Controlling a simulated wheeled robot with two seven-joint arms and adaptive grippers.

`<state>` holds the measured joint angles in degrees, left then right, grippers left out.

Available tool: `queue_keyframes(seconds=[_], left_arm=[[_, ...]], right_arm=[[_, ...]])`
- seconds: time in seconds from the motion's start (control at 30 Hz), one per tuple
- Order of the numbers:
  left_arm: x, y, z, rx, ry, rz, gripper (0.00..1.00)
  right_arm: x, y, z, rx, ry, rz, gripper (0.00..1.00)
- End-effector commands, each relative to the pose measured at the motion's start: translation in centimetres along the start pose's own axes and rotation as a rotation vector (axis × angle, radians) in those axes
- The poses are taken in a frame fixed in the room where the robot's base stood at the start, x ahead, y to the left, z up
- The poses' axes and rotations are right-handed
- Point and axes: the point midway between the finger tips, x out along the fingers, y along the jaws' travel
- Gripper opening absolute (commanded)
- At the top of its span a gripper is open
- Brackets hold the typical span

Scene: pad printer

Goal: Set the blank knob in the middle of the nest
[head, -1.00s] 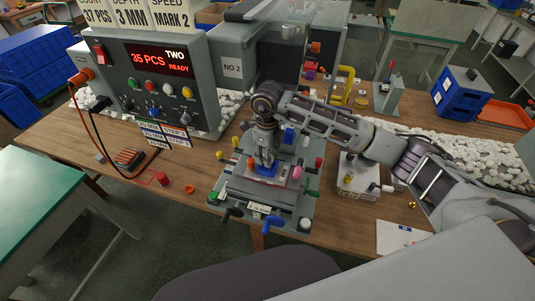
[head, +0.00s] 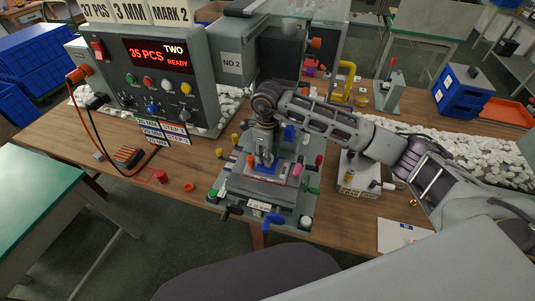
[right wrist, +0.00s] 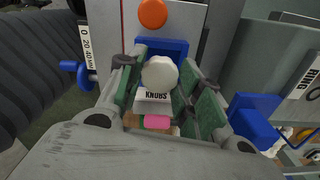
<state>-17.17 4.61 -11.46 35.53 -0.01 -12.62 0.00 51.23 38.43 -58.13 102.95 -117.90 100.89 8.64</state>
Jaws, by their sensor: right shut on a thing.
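My right gripper (head: 264,163) points down at the blue nest (head: 270,172) on the grey pad printer fixture on the bench. In the right wrist view, my right gripper (right wrist: 163,98) has its green-padded fingers shut on a round, off-white blank knob (right wrist: 160,73). The blue nest (right wrist: 178,46) shows just behind the knob in that view. The fingers hide the knob in the head view. I cannot tell whether the knob touches the nest. My left gripper is not in view.
The control box (head: 160,80) stands at the left, reading 35 PCS. Colored handles and a blue crank (head: 273,221) surround the fixture. A small grey box (head: 358,180) stands to its right, near a white card (head: 400,234). White pieces cover the bench's back edge.

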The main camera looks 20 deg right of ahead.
Motion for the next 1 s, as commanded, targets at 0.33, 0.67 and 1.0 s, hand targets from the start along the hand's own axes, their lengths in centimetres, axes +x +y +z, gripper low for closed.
queue_keyframes(seconds=[0.33, 0.67, 1.0], left_arm=[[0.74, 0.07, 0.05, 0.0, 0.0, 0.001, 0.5], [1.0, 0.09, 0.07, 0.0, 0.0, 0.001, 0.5], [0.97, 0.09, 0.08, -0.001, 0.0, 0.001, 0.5]], right_arm=[[0.74, 0.0, -0.01, 0.0, 0.0, 0.0, 0.23], [1.0, 0.0, -0.01, 0.0, 0.0, 0.0, 0.23], [0.97, 0.0, -0.01, 0.0, 0.0, 0.0, 0.23]])
